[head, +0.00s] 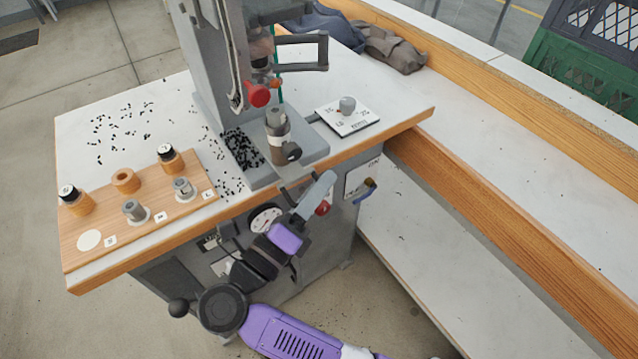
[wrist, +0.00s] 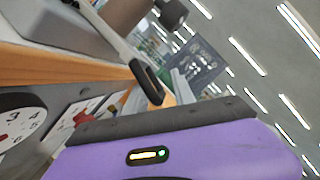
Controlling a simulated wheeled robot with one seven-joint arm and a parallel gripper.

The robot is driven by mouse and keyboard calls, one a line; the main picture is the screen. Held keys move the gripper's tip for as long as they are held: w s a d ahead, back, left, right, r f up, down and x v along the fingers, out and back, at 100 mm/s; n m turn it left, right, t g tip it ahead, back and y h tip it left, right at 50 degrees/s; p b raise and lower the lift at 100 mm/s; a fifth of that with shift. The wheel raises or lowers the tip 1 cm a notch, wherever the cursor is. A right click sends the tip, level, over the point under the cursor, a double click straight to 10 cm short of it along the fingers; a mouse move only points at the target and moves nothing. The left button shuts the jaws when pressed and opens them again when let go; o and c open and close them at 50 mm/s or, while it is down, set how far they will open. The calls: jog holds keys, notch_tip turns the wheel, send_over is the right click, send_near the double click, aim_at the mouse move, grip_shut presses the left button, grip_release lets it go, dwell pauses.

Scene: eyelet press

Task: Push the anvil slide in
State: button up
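The anvil post (head: 278,140), a grey-brown cylinder with a white band and a black side knob (head: 291,152), stands upright on the grey press base (head: 312,150), in front of the red knob of the press head. The post and knob also show at the top of the wrist view (wrist: 125,14). My gripper (head: 312,192) is in front of the table edge, below the post. Its finger gap is unclear, and no held object is visible.
A wooden board (head: 135,228) with anvils and rings lies at the left. Black eyelets are scattered beside the press. A white labelled plate (head: 348,118) with a grey part lies right of the base. A gauge (head: 265,218) and a red knob (head: 322,208) are on the cabinet front.

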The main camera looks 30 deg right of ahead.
grip_shut()
jog(key=shift+r, duration=0.1)
